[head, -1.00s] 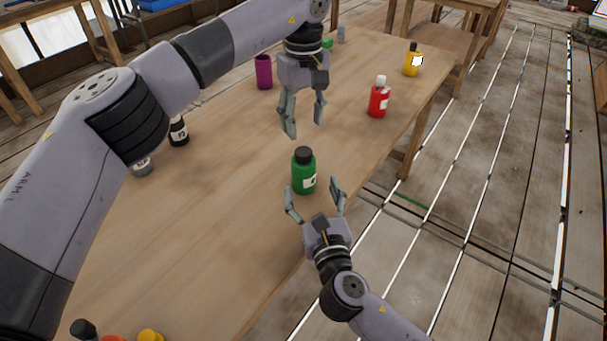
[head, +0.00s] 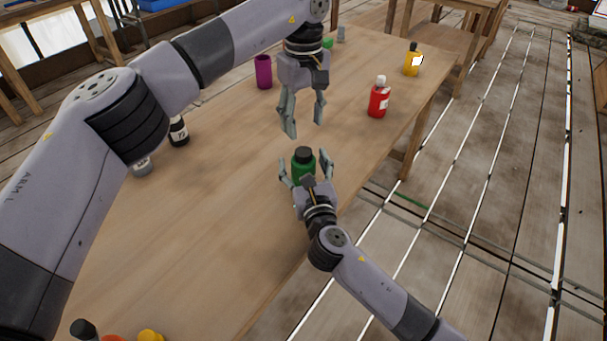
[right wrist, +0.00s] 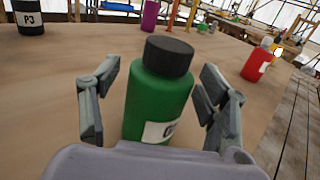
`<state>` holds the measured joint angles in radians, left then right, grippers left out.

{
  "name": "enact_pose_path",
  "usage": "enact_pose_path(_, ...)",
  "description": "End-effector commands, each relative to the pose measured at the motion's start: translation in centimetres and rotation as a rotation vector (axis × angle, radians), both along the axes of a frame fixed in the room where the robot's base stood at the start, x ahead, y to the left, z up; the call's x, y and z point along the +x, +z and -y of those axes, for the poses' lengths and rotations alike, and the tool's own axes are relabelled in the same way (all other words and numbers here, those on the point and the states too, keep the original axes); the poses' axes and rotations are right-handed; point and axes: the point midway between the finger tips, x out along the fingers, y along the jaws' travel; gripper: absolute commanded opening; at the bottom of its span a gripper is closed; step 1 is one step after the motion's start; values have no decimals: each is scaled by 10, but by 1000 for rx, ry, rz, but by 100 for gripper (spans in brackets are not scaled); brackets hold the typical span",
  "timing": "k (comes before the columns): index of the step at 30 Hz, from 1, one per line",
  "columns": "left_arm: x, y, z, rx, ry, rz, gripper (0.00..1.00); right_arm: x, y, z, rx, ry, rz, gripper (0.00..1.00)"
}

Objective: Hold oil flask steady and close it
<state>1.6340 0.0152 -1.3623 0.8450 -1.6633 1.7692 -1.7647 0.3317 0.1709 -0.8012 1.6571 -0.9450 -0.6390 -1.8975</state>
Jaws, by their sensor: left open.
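A green flask (head: 303,166) with a black cap (head: 304,154) stands upright on the wooden table. It also shows large in the right wrist view (right wrist: 158,100), with the black cap (right wrist: 168,56) on top and a white label partly hidden by my wrist. My right gripper (head: 305,171) is open around the flask, one finger on each side. In the right wrist view gaps show between both fingers and the flask. My left gripper (head: 304,126) is open and empty, pointing down above and beyond the flask.
A red bottle (head: 378,98) and a yellow bottle (head: 412,60) stand toward the right edge of the table (head: 215,230). A purple cup (head: 264,72) is behind my left gripper. A black bottle (head: 178,132) stands at left. More bottles show at the near left corner.

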Motion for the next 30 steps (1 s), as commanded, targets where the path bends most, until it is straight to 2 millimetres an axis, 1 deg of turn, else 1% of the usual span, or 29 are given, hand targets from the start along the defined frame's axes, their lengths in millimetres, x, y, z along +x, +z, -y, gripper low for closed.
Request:
enact_pose_path(2,0,0,0,0,0,0,48,0,0,0,0,0,0,62)
enact_pose_path(30,0,0,0,0,0,0,48,0,0,0,0,0,-1,0)
